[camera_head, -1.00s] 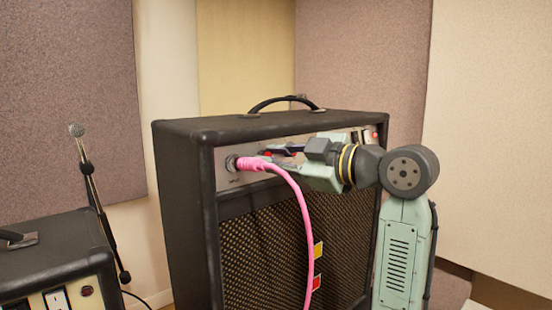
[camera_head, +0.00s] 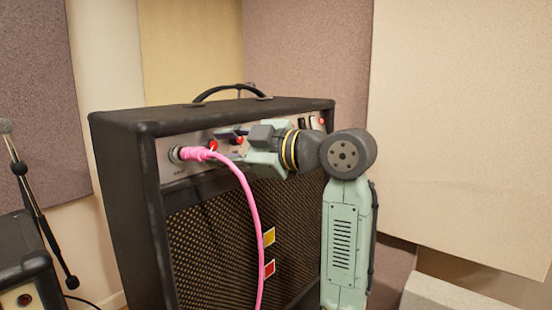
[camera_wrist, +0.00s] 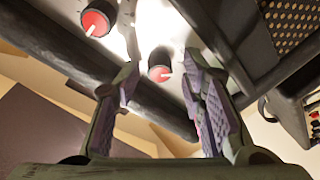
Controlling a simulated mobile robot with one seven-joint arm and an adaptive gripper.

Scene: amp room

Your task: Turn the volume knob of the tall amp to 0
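The tall amp (camera_head: 135,200) stands in the middle of the head view, with a silver control panel along its top front. Red knobs (camera_head: 213,146) (camera_head: 239,140) sit on that panel; their labels are unreadable, so I cannot tell which is volume. My gripper (camera_head: 222,146) is at the panel, just right of the pink plug. In the wrist view my gripper (camera_wrist: 160,72) is open, with one finger on each side of a red knob (camera_wrist: 164,74) with a white pointer. No finger contact with it is visible. Another red knob (camera_wrist: 95,20) lies outside the left finger.
A pink cable (camera_head: 245,200) is plugged into the panel's left end and hangs down the front. A smaller amp (camera_head: 22,275) and a microphone stand (camera_head: 35,205) are at the left. A handle (camera_head: 230,90) tops the tall amp. Padded walls stand behind.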

